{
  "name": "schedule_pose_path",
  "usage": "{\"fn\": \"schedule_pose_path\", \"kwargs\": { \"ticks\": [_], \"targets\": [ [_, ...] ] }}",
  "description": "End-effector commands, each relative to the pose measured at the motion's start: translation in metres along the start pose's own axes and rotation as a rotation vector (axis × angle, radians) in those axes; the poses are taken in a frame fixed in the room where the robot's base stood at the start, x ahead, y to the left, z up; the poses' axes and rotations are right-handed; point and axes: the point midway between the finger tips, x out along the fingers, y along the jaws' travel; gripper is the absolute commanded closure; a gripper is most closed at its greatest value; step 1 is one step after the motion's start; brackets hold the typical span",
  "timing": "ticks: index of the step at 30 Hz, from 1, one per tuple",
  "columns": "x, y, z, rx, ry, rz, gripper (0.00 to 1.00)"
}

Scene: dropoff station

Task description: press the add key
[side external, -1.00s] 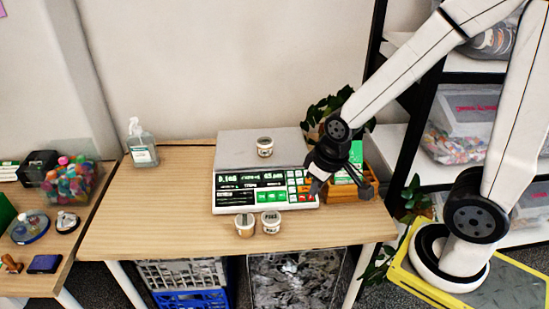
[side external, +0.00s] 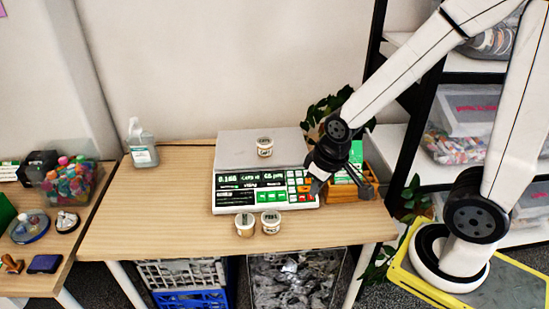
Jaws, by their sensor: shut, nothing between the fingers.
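A white counter scale (side external: 225,205) stands on the wooden table, with a dark display and a keypad (side external: 300,190) of white, green, orange and red keys at its front right. The add key cannot be told apart from the others at this size. A small labelled jar (side external: 265,147) stands on the scale's grey plate (side external: 235,150). My gripper (side external: 316,188) is shut and empty, pointing down at the right end of the keypad. It hides part of the right-hand keys, and whether it touches one cannot be told.
Two small jars, one (side external: 245,225) beside the other (side external: 271,222), stand in front of the scale. A wooden box (side external: 350,192) is close to the right of my gripper. A sanitizer bottle (side external: 141,145) stands at the back left. The table's left part is clear.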

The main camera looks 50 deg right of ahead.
Motion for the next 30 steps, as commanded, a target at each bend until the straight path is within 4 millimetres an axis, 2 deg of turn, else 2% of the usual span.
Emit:
{"fn": "schedule_pose_path", "kwargs": {
  "ticks": [8,14,20,30],
  "targets": [
    [0.001,0.0,-0.002,0.004,0.005,0.0,1.0],
    [0.009,0.0,-0.011,0.035,0.037,-0.003,1.0],
    [0.025,0.002,-0.034,0.105,0.113,-0.008,1.0],
    [0.064,0.011,-0.079,0.273,0.299,-0.017,1.0]
  ]
}}
